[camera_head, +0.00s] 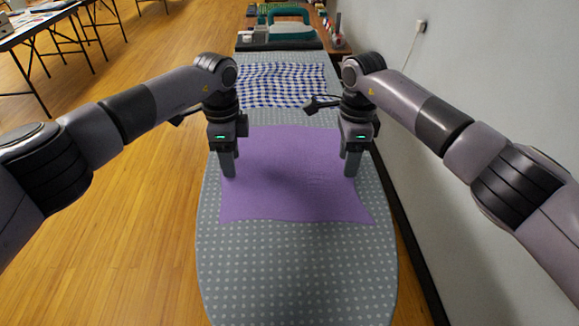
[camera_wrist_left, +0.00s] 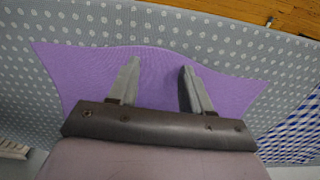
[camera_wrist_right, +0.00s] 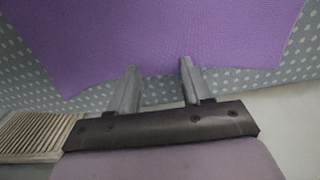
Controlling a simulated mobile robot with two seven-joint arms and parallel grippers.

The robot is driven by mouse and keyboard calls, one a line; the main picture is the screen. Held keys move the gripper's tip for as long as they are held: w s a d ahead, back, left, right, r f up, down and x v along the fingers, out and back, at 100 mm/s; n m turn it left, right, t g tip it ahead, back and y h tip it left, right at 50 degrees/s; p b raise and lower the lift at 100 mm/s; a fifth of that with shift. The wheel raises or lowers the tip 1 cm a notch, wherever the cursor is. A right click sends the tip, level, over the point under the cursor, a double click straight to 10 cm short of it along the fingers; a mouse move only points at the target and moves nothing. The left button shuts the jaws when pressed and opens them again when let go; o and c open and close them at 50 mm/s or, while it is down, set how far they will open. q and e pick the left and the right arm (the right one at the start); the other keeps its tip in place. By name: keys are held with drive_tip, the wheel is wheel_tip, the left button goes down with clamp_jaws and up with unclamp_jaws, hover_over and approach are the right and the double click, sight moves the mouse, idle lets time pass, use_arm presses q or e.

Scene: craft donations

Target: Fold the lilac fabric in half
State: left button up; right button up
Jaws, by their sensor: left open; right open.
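The lilac fabric (camera_head: 290,195) lies flat and spread out as a single sheet on the grey dotted ironing board (camera_head: 300,280). My left gripper (camera_head: 228,170) is over the fabric's left edge, pointing down. In the left wrist view its fingers (camera_wrist_left: 160,80) are apart with only lilac fabric (camera_wrist_left: 90,75) behind them. My right gripper (camera_head: 351,168) is at the fabric's right edge. In the right wrist view its fingers (camera_wrist_right: 160,80) are apart near the edge of the fabric (camera_wrist_right: 150,35). Whether the fingertips touch the cloth, I cannot tell.
A blue and white checked cloth (camera_head: 285,85) lies on the board beyond the lilac fabric. A green-handled item (camera_head: 287,15) stands at the far end. A wall (camera_head: 500,90) runs close along the right. The board's near end is clear.

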use_arm(q)
drive_tip(key=shift+f, duration=0.1)
drive_tip(key=shift+c, duration=0.3)
use_arm(e)
drive_tip(key=shift+f, duration=0.15)
drive_tip(key=shift+c, duration=0.3)
use_arm(q)
clamp_jaws()
use_arm(e)
clamp_jaws()
